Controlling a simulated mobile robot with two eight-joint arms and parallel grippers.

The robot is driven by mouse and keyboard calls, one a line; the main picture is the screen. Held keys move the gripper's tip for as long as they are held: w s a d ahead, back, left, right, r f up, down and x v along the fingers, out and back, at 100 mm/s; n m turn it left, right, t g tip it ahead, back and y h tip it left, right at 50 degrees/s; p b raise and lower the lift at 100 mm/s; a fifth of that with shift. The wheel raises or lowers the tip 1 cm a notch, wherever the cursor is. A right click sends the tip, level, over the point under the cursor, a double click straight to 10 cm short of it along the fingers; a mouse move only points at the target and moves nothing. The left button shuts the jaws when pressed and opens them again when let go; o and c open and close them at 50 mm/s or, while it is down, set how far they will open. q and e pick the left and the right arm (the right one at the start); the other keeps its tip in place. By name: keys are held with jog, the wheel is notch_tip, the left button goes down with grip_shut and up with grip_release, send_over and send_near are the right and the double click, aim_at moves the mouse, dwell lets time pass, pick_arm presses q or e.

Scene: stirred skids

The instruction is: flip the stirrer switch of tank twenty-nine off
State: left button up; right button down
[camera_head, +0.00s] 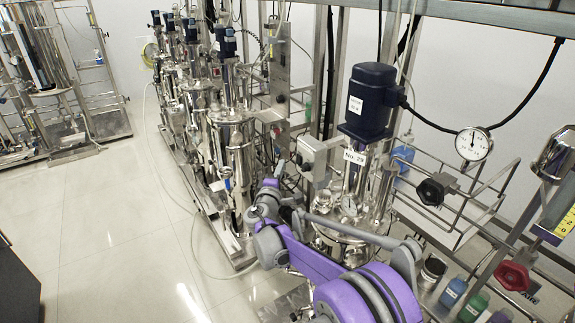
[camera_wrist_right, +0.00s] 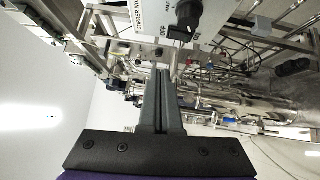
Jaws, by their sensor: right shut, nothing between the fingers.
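Tank twenty-nine (camera_head: 345,232) is a shiny steel vessel with a dark blue motor (camera_head: 368,100) on top and a "No. 29" plate (camera_head: 355,157). A pale switch box (camera_head: 320,152) is mounted just left of it. In the right wrist view a light panel (camera_wrist_right: 145,12) lettered "STIRRER NO." carries a black rotary switch (camera_wrist_right: 187,17); its number and setting are not clearly readable. My right gripper (camera_wrist_right: 163,74) is shut and empty, its tips below the switch in the picture and apparently apart from it. In the head view my arm partly hides the tank. My left gripper is not in view.
A row of similar tanks (camera_head: 232,130) with blue motors recedes to the back left. A round gauge (camera_head: 473,144), a black valve handle (camera_head: 432,191) and a red one (camera_head: 513,275) stand right of the tank. Pipes and rails crowd the skid; the floor (camera_head: 110,220) at left is clear.

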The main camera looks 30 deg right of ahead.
jog(key=v, duration=0.7)
jog(key=shift+s+r+b, duration=0.3)
jog(key=shift+s, duration=0.05)
